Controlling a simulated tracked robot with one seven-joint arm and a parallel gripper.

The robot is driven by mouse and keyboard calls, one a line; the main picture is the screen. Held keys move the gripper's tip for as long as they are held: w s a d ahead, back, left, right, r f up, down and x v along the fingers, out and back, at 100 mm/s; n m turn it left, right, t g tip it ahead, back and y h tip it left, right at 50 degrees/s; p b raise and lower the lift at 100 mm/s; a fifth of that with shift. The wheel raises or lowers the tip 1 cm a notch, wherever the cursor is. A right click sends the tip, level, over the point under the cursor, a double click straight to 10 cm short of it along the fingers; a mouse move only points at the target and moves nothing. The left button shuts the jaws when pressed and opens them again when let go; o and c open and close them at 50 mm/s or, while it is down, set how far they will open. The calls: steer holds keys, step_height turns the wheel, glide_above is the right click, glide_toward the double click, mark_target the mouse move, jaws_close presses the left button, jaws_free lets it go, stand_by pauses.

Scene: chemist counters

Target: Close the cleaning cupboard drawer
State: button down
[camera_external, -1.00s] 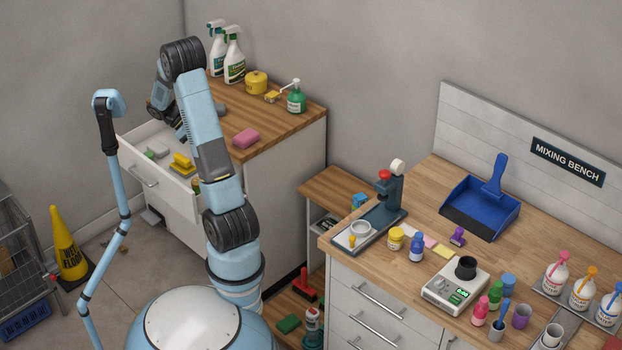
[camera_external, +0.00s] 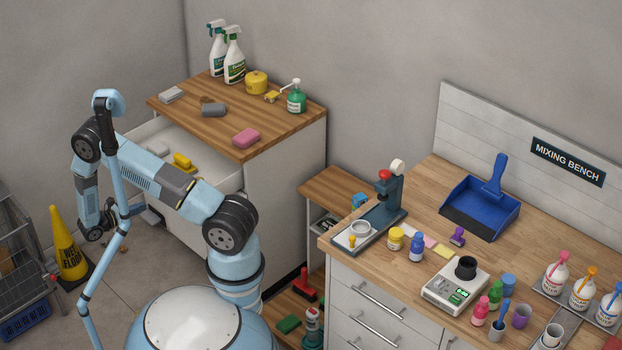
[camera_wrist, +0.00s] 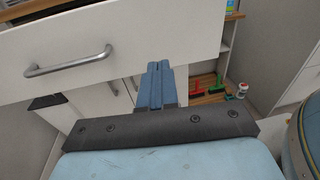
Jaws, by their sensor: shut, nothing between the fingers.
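The cleaning cupboard drawer (camera_external: 228,180) stands pulled out below the wooden cupboard top, with a yellow brush (camera_external: 182,161) and a pale item inside. In the wrist view its white front (camera_wrist: 90,45) and metal handle (camera_wrist: 68,62) fill the upper left. My gripper (camera_wrist: 158,66) is shut and empty, its blue fingers pointing toward the lower right part of the drawer front, right of the handle. I cannot tell if they touch it.
Spray bottles (camera_external: 234,56), a pink sponge (camera_external: 246,138) and a green pump bottle (camera_external: 296,97) stand on the cupboard top (camera_external: 200,125). A yellow wet-floor sign (camera_external: 68,245) and a wire trolley (camera_external: 22,265) are left of my arm. The mixing bench (camera_external: 440,190) is at right.

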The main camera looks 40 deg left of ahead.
mark_target(212, 179)
steer(key=w+f+n+t+y, duration=0.1)
steer(key=w+f+y, duration=0.1)
steer(key=w, duration=0.9)
steer(key=shift+w+f, duration=0.3)
steer(key=shift+f, duration=0.15)
steer(key=shift+w, duration=0.1)
steer(key=w, duration=2.3)
steer(key=shift+w+r, duration=0.15)
steer(key=shift+w, duration=0.55)
steer(key=shift+w, duration=0.15)
steer(key=s, duration=1.5)
steer(key=shift+f, duration=0.2)
